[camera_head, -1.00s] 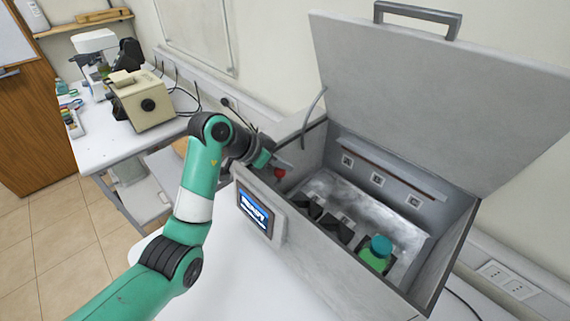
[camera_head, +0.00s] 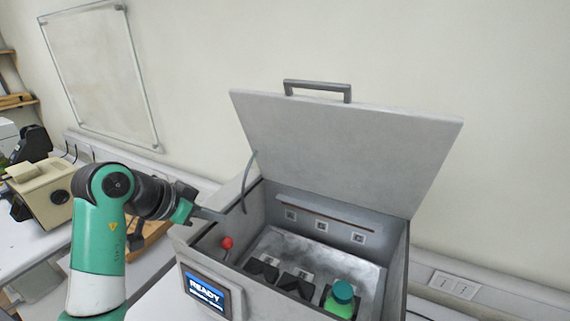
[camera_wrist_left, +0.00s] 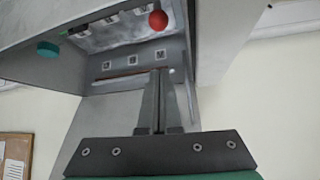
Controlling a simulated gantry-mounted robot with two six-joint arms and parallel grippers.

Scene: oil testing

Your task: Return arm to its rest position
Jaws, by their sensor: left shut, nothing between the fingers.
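My green left arm comes in from the left in the head view. Its gripper (camera_head: 222,215) is at the left wall of the grey testing machine (camera_head: 398,270), close to the red knob (camera_head: 226,242) and apart from it. In the left wrist view the two fingers (camera_wrist_left: 160,78) are together with nothing between them. The red knob also shows there (camera_wrist_left: 158,20), beyond the fingertips. The machine's lid (camera_head: 345,145) stands open. A green-capped bottle (camera_head: 341,300) sits inside at the front right. My right gripper is not in view.
The machine's screen (camera_head: 205,291) reads READY. Dark holders (camera_head: 262,270) stand inside it, left of the bottle. A beige device (camera_head: 42,190) stands on the bench at the left. A wall with a framed board (camera_head: 98,75) is behind.

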